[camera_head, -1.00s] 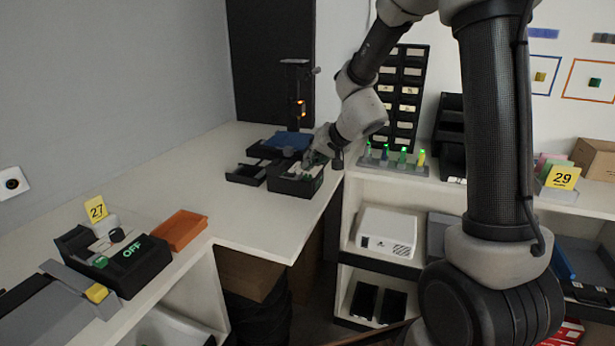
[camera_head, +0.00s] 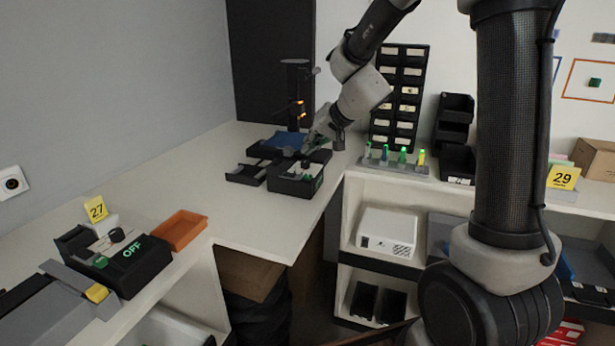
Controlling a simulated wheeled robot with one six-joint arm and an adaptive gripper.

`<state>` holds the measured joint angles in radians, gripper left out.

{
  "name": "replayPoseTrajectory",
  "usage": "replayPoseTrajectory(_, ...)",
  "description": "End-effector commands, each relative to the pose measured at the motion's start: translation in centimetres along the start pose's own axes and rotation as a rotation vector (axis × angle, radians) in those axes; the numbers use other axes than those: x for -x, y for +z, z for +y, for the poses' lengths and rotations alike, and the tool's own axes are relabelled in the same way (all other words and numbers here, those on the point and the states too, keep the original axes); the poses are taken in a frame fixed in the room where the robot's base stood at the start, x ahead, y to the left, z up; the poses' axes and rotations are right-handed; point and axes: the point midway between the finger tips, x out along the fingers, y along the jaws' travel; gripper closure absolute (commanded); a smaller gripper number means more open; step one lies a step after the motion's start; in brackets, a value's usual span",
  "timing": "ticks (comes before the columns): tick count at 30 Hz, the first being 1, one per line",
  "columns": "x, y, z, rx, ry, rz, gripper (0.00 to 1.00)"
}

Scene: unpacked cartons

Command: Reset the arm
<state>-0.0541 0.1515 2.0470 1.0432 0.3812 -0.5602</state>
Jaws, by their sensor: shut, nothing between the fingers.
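My arm reaches down from the top of the view, with its wrist above the back corner of the white desk (camera_head: 225,205). My gripper (camera_head: 308,149) is shut and holds nothing that I can see. It hangs above and just behind the black box (camera_head: 293,186) with small items in it, apart from the box. The fingertips are small and partly lost against the dark things behind them.
A black tray (camera_head: 245,174), a blue item (camera_head: 284,141) and a dark stand (camera_head: 297,95) are close to my gripper. A rack with lit vials (camera_head: 395,164) is to the right. An orange tray (camera_head: 179,230) and a device reading OFF (camera_head: 132,262) are at left.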

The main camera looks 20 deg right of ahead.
Motion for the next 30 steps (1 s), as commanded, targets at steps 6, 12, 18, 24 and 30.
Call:
replayPoseTrajectory(6, 0.0, 0.0, 0.0, 0.0, 0.0, 0.0, 1.0)
replayPoseTrajectory(12, 0.2, 1.9, 0.1, -0.056, -0.008, -0.082, 1.0)
replayPoseTrajectory(18, 5.1, 9.3, 3.2, -0.005, 0.069, -0.33, 1.0)
replayPoseTrajectory(24, 15.2, 14.6, 7.0, 0.113, 0.217, -0.466, 1.0)
replayPoseTrajectory(30, 25.0, 18.2, 11.2, 0.246, 0.393, -0.461, 1.0)
